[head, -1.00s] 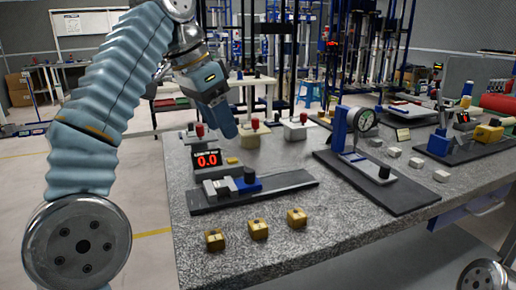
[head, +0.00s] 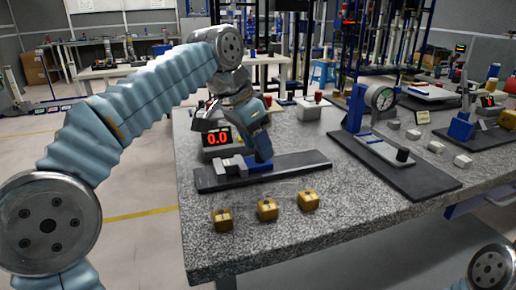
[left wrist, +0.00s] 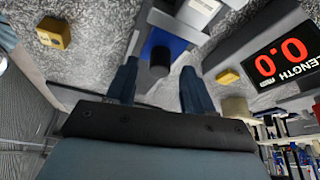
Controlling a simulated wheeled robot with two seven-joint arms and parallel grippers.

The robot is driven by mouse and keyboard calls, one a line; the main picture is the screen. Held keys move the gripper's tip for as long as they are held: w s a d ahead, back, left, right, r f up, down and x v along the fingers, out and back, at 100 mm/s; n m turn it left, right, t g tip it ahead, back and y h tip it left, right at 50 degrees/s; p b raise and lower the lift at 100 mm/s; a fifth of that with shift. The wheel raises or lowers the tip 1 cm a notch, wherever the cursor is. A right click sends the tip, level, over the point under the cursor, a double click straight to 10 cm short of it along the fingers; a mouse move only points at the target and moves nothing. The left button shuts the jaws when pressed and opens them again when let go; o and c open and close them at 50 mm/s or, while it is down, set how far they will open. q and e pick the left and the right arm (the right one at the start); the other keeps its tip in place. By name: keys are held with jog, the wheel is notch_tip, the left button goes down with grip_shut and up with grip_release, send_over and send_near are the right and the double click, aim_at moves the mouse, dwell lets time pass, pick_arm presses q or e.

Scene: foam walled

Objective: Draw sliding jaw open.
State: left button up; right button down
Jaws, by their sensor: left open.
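In the left wrist view the black knob (left wrist: 160,62) stands on the blue jaw (left wrist: 165,42), between and just beyond my two spread fingers. A gap shows on both sides of the knob. My right gripper is out of view.
Yellow blocks (head: 267,209) stand in a row on the stone table (head: 350,215) in front of the gauge. A dial gauge stand (head: 358,108) on its own dark plate is to the right. Small grey blocks (head: 436,147) lie beyond it.

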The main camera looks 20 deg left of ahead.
pick_arm(q)
jog(key=shift+w+d+f, duration=0.1)
jog(key=shift+w+f, duration=0.05)
jog(key=shift+f, duration=0.35)
grip_shut()
